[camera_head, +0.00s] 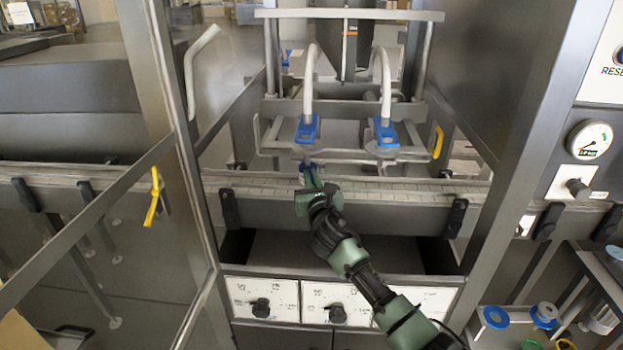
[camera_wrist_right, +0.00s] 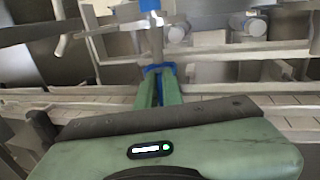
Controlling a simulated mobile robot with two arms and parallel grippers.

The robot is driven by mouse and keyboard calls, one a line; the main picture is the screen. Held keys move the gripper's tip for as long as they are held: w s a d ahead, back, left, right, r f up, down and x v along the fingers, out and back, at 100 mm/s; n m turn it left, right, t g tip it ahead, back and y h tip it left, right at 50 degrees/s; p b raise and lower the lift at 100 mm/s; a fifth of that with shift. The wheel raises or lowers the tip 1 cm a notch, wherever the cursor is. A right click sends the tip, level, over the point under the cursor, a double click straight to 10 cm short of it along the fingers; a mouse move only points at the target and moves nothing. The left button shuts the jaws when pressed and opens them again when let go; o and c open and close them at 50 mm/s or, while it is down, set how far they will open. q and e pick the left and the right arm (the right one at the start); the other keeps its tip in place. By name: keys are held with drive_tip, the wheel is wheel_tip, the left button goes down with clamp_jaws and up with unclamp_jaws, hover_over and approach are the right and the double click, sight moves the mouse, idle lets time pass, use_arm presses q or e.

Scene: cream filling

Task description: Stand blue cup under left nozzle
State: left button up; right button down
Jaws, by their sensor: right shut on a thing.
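The left nozzle (camera_head: 306,130) has a blue fitting and a pale hose bending down into it. It also shows at the top of the wrist view (camera_wrist_right: 156,20). My right gripper (camera_head: 312,180) is shut on the blue cup (camera_head: 306,167), which is at the conveyor below the left nozzle. In the wrist view the blue cup (camera_wrist_right: 160,68) shows just past the green fingers (camera_wrist_right: 158,88), under the nozzle's metal tube. The fingers hide most of the cup. I cannot tell whether its base touches the conveyor (camera_head: 400,189). My left gripper is not in view.
The right nozzle (camera_head: 384,132) hangs beside the left one, with nothing seen below it. A metal frame post (camera_head: 170,120) and door bar stand at left, another post (camera_head: 535,130) at right. A rack with blue rings (camera_head: 496,317) is at bottom right.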

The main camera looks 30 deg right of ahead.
idle(0.3)
drive_tip(key=c, duration=1.5)
unclamp_jaws()
drive_tip(key=v, duration=0.7)
drive_tip(key=shift+s+a, duration=0.15)
drive_tip(key=shift+s, duration=0.25)
drive_tip(key=shift+f, duration=0.1)
